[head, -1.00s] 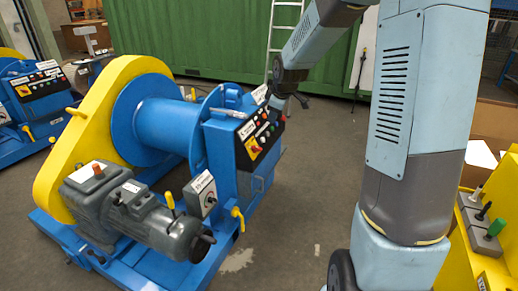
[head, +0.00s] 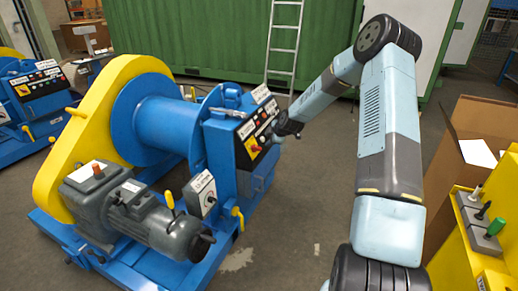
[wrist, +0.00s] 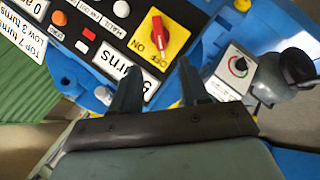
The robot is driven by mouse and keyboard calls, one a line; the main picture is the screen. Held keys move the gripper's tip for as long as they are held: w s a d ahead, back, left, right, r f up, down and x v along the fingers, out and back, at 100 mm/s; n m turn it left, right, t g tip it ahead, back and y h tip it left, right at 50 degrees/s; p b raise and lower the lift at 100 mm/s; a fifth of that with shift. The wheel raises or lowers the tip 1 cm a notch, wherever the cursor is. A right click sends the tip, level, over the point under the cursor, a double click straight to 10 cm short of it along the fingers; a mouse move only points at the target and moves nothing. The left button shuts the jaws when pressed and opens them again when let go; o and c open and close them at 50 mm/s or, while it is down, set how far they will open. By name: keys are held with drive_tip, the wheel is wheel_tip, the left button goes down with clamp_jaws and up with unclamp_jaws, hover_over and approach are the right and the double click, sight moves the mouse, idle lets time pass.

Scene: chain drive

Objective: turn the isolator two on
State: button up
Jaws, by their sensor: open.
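The blue winch's control panel (head: 258,128) carries a red rotary switch (head: 254,148) on a yellow plate at its near end. In the wrist view the red switch handle (wrist: 157,32) stands on its yellow plate (wrist: 177,38), marked ON and OFF. I cannot tell which mark the handle is set to, or read an isolator number. My gripper (head: 280,136) is beside the panel's right edge in the head view. In the wrist view my gripper (wrist: 157,72) is open and empty, with both fingertips apart from the handle.
A white "turns" label (wrist: 130,75) lies between the fingers and the switch. A small box with a dial (wrist: 238,66) is to the right. Another blue winch (head: 30,95) with a similar panel stands far left. A yellow console (head: 480,235) is at right.

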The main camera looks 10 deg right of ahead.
sight(258, 148)
drive_tip(key=x, duration=1.4)
drive_tip(key=shift+f, duration=0.1)
drive_tip(key=shift+c, duration=0.4)
